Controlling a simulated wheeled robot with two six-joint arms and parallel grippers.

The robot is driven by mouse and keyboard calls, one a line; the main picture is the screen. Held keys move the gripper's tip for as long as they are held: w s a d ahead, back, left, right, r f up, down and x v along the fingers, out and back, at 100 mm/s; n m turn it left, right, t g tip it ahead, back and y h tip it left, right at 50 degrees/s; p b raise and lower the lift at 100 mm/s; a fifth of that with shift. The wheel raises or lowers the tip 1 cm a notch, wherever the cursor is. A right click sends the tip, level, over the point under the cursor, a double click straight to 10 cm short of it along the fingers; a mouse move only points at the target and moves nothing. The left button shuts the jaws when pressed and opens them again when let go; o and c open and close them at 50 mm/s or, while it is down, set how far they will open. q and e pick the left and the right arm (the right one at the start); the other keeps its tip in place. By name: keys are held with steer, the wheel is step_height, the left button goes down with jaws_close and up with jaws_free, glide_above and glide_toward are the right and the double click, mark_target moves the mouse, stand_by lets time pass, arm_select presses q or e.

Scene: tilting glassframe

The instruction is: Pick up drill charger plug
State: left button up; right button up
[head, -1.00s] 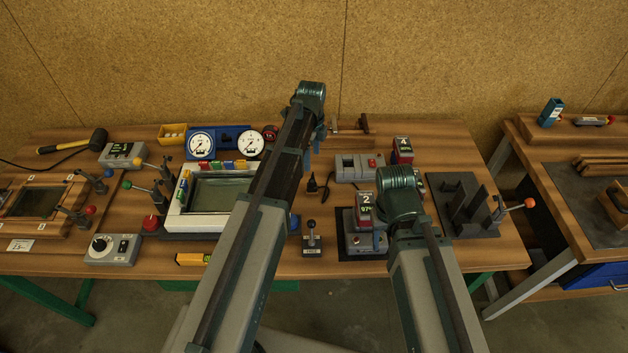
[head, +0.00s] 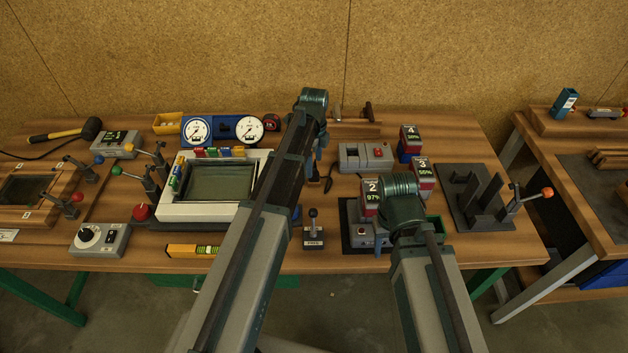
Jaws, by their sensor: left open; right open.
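A small dark plug-like piece with a short cord (head: 328,183) lies on the table just right of my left forearm; I take it for the drill charger plug, but it is partly hidden. My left gripper (head: 317,160) points down close to it, mostly covered by my own arm; I see no contact. My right gripper (head: 379,238) is largely hidden below its green wrist, over the charger area, with nothing visible in it. A grey charger (head: 362,237) on a dark base stands under battery 2 (head: 371,196).
A grey box with red switch (head: 353,158) stands behind the plug. Batteries 3 (head: 424,175) and 4 (head: 409,142) stand right of it. A small lever (head: 313,228) stands in front. A framed glass panel (head: 220,180) and gauges (head: 222,130) are at left, a dark rack (head: 476,200) at right.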

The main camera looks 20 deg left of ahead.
mark_target(314, 168)
arm_select(q)
step_height(314, 168, down, 5)
steer(key=b, duration=0.5)
steer(key=shift+w+f, duration=0.1)
steer(key=shift+f, duration=0.05)
jaws_close()
